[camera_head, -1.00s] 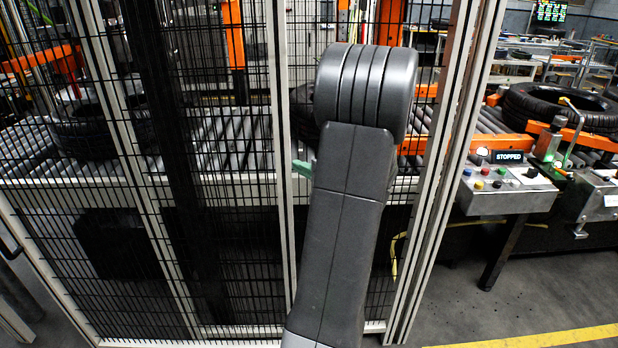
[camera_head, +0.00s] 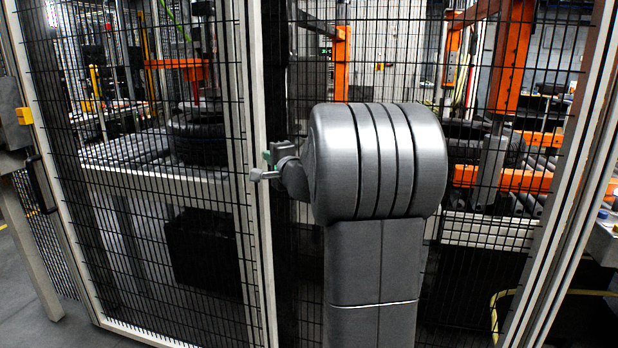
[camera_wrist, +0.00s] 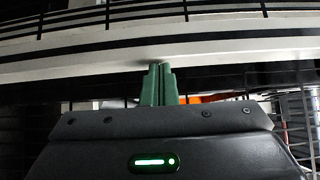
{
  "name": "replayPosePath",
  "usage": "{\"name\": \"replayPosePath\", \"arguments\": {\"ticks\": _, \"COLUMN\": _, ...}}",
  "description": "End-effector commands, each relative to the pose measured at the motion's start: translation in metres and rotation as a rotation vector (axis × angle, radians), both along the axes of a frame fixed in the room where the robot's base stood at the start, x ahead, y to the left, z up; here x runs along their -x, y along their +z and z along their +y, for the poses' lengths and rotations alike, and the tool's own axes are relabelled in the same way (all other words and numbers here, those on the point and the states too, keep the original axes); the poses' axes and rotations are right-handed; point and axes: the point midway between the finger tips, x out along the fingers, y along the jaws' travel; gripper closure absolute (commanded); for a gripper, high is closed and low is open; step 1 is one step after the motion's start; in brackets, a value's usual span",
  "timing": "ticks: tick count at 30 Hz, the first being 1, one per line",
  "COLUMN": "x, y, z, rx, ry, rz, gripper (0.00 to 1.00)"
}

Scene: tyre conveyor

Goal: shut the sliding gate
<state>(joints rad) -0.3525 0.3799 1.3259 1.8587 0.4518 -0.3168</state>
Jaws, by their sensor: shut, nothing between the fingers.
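The sliding gate, a black mesh panel in a white frame (camera_head: 250,120), fills the left half of the head view. A dark handle (camera_head: 38,183) shows at its left edge. A grey post with a yellow block (camera_head: 24,115) stands left of that edge; whether the gate meets it is unclear. My gripper (camera_head: 267,158) is at the gate's right upright, partly hidden by my arm. In the wrist view its green fingers (camera_wrist: 158,68) are together and empty, their tips at a white bar (camera_wrist: 110,65); contact is hard to tell.
Behind the mesh are a roller conveyor, a black tyre (camera_head: 197,140) and orange machine frames (camera_head: 510,60). A white fence post (camera_head: 580,150) stands at right, with part of a control box (camera_head: 606,240) beyond it. Grey floor shows at lower left.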

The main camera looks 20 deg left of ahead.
Motion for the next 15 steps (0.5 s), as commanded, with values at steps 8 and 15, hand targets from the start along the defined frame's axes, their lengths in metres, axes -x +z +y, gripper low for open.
{"name": "replayPosePath", "arguments": {"ticks": 8, "x": 0.001, "y": -0.002, "z": 0.079, "rx": 0.001, "ry": 0.007, "rz": -0.001, "gripper": 1.00}}
{"name": "replayPosePath", "arguments": {"ticks": 15, "x": 0.000, "y": -0.001, "z": 0.112, "rx": 0.001, "ry": 0.003, "rz": 0.000, "gripper": 1.00}}
